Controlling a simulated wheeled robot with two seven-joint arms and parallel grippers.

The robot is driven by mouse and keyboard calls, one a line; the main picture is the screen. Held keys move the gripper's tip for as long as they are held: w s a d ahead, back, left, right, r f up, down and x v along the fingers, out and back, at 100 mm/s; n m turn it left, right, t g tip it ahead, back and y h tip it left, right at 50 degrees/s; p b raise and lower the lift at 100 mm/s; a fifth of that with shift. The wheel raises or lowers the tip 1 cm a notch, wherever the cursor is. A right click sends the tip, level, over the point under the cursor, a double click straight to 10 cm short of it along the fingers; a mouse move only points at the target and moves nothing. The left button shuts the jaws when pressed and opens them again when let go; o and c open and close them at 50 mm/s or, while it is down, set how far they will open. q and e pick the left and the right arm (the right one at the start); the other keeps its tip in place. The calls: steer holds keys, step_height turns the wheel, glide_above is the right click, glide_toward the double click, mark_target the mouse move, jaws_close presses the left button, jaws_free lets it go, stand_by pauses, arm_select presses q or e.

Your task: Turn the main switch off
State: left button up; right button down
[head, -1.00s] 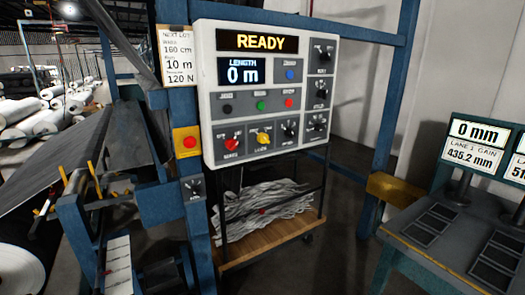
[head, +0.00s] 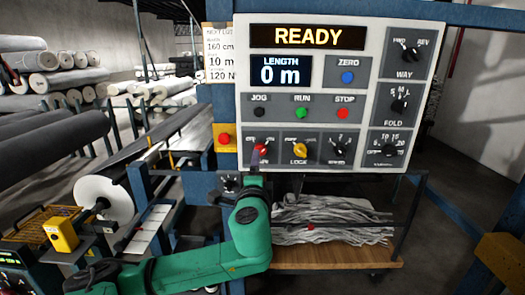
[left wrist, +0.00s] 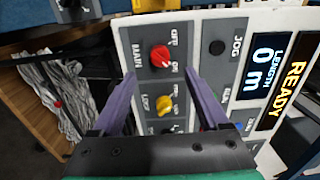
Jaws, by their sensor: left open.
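The main switch is a red knob (head: 261,150) at the lower left of the grey control panel (head: 379,72). In the left wrist view the red knob (left wrist: 160,57) shows beside the word MAIN, with OFF and ON marks; I cannot tell clearly which mark it points to. My left gripper (left wrist: 160,74) is open, its two purple fingers pointing at the panel on either side of the knob's line, with nothing between them. In the head view my green left arm rises to just below the knob, and its fingers are hard to make out. My right gripper is not in view.
The yellow LOCK knob (head: 300,150) is just right of the main switch. A cart with grey strips (head: 330,222) stands under the panel.

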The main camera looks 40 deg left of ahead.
mark_target(261, 152)
arm_select(q)
steer(key=x, duration=0.3)
steer(key=p+x, duration=0.1)
steer(key=x, duration=0.2)
steer(key=p+x, duration=0.1)
steer(key=x, duration=0.2)
steer(key=shift+w+d, duration=0.2)
steer(key=shift+w, duration=0.35)
steer(key=shift+a+f, duration=0.1)
steer(key=shift+a, duration=0.25)
steer(key=shift+w+d, duration=0.1)
steer(key=shift+d, duration=0.05)
jaws_close()
